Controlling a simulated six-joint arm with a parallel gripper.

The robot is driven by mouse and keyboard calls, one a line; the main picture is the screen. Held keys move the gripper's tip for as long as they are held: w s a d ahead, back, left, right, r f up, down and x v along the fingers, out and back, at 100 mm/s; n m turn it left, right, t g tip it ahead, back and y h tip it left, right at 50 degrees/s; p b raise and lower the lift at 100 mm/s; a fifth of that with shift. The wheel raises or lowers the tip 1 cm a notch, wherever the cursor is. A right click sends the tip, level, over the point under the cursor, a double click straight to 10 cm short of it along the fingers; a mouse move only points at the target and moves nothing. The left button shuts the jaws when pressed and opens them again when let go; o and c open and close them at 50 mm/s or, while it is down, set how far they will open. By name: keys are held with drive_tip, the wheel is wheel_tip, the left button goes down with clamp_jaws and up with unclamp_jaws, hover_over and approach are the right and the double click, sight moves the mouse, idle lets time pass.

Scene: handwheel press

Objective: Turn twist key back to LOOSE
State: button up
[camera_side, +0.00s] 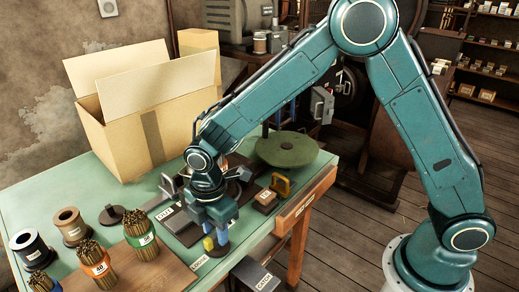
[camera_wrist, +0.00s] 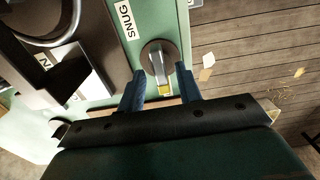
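The twist key is a grey bar on a round dark base (camera_wrist: 157,58) in the wrist view, with a yellow end pointing down the picture toward my gripper. The white SNUG label (camera_wrist: 128,20) lies up and left of it. My gripper (camera_wrist: 161,82) has its two blue fingers apart, one on each side of the key's yellow end; I cannot tell whether they touch it. In the side view my gripper (camera_side: 215,245) points down at the table's front edge, with a yellow piece (camera_side: 208,243) beside its fingers. A small white label (camera_side: 200,262) lies just in front.
Bundles of sticks (camera_side: 95,262), spools (camera_side: 70,226) and a large cardboard box (camera_side: 150,110) stand on the green table. A round green disc (camera_side: 287,150) lies behind my gripper. The table edge drops to a wooden floor (camera_wrist: 250,50) right of the key.

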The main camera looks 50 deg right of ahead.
sight(215, 234)
wheel_tip(215, 234, up, 13)
drive_tip(key=shift+r, duration=0.2)
idle(0.4)
idle(0.3)
drive_tip(key=s+d+r+m+t, duration=0.3)
drive_tip(key=s+d+r+m, duration=0.6)
drive_tip(key=d, duration=0.4)
drive_tip(key=s+d+m+t, duration=0.1)
drive_tip(key=s+d+m, duration=0.2)
drive_tip(key=s, duration=0.3)
drive_tip(key=s+d+m+t, duration=0.1)
drive_tip(key=s+d+m, duration=0.3)
drive_tip(key=s+m, duration=0.2)
drive_tip(key=shift+s+d+f+t, duration=0.25)
drive_tip(key=shift+s+f+t, duration=0.1)
drive_tip(key=shift+s, duration=0.15)
